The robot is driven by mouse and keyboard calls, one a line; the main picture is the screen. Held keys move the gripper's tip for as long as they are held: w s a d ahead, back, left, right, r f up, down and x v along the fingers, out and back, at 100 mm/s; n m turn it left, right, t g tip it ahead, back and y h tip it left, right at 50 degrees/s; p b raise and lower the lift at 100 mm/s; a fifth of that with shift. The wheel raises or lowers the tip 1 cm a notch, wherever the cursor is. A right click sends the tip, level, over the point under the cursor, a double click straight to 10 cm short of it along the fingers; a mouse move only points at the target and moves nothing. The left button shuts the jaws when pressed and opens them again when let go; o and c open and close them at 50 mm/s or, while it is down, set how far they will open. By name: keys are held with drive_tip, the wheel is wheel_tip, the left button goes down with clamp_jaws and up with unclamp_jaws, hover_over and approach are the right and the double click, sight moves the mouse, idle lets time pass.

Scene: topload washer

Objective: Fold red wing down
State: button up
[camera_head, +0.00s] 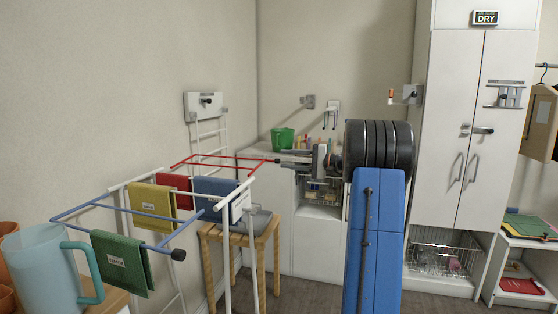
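The drying rack (118,187) is white with two folding wings. Its red wing (222,155) is a thin red wire frame at the far side, spread out about level. Its blue wing (78,209) is spread out at the near side. My gripper (284,161) points left at the right end of the red wing, where a small dark tip shows. The fingers look very close to or touching that end. They are too small and dark to tell whether they are open or shut on it. My arm hides what is behind it.
Green (121,262), yellow (152,203), red (178,188) and blue (217,187) cloths hang on the rack. A wooden stool (262,242) stands beside it. A blue-grey jug (40,265) is at front left. A white counter (318,222) with a green tub (283,139) stands behind.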

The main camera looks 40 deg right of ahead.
drive_tip(key=v, duration=1.2)
drive_tip(key=shift+d, duration=0.1)
